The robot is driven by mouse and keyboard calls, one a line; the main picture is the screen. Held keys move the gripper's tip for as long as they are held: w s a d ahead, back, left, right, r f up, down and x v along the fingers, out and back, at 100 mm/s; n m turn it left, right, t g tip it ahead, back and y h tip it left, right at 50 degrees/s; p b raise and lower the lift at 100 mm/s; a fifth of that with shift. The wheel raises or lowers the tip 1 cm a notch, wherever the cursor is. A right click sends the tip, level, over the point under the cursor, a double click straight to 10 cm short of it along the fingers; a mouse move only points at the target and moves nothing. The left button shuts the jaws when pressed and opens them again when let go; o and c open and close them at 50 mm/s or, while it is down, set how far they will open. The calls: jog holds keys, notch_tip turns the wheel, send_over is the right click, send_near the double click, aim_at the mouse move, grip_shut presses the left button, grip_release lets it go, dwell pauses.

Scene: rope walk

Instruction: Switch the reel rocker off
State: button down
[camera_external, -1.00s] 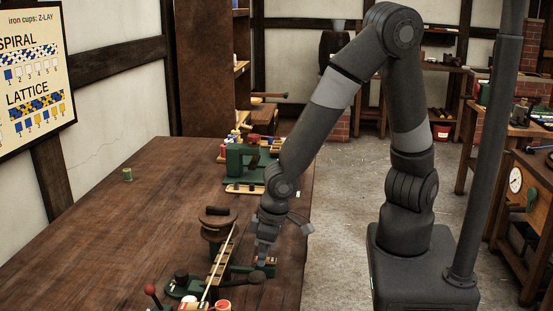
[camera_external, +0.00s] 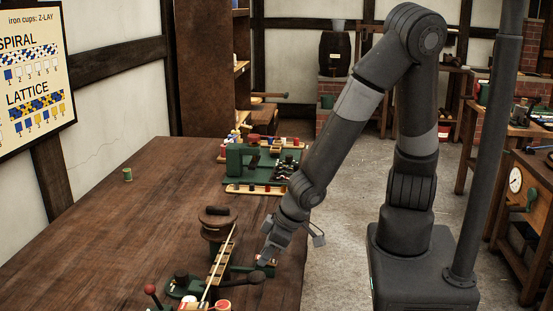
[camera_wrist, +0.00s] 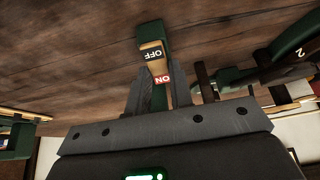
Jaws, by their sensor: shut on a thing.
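In the external view my gripper (camera_external: 267,254) reaches down at a slant to the rocker at the table's right edge. The fingers hide part of it there, and I cannot tell which way the rocker is tipped.
A round wooden reel (camera_external: 217,224) and a slanted pale bar (camera_external: 221,258) stand left of my gripper. A red-knobbed lever (camera_external: 151,290) is at the front. A green machine (camera_external: 247,163) stands farther back. The table's left half (camera_external: 110,225) is mostly clear.

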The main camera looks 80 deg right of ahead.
jog(key=c, duration=1.3)
grip_release()
jog(key=shift+w+d+g, duration=0.1)
jog(key=shift+w+g, duration=0.25)
jog(key=shift+g, duration=0.75)
